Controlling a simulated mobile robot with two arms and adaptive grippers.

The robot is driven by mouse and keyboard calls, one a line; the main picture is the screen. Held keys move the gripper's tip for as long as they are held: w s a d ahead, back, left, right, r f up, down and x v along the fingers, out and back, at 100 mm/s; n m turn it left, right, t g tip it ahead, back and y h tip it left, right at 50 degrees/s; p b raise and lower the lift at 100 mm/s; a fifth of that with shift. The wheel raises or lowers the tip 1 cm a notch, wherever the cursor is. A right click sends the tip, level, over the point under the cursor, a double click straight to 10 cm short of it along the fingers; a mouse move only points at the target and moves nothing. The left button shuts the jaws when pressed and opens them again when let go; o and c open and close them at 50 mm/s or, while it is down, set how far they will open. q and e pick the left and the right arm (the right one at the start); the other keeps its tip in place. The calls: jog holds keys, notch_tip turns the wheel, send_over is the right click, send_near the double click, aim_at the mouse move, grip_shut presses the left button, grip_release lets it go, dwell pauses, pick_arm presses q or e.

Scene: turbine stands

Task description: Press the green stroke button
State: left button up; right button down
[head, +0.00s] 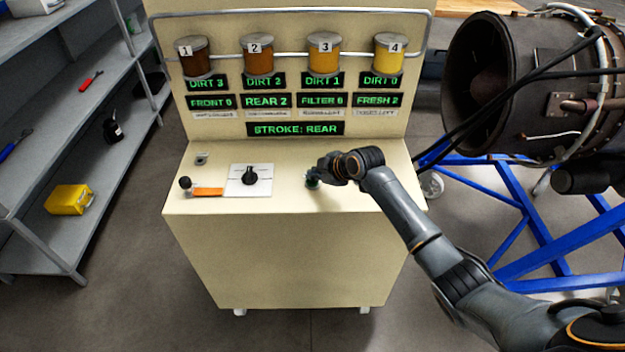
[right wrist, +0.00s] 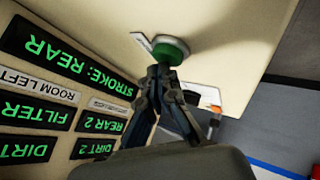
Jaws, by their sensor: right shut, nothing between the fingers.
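The green stroke button (right wrist: 172,49) is round and sits on the cream console top (head: 285,205). In the head view only a bit of the green button (head: 312,184) shows beside my fingers. My right gripper (head: 321,174) comes in from the right and is at the button. In the right wrist view its closed fingertips (right wrist: 162,73) overlap the near edge of the button, with nothing held. I cannot tell whether they touch it or whether it is pressed down. A display (head: 295,129) on the panel reads "STROKE: REAR". My left gripper is not in view.
Several numbered jars, such as jar 3 (head: 324,58), line the panel. A turbine (head: 540,75) on a blue stand is at right; grey shelves (head: 60,110) are at left.

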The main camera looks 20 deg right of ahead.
jog(key=shift+f, duration=0.3)
jog(key=shift+r, duration=0.1)
dwell(0.4)
jog(key=shift+r+p, duration=0.65)
jog(key=shift+r, duration=0.15)
notch_tip(320, 180, up, 5)
jog(key=p, duration=0.4)
dwell(0.5)
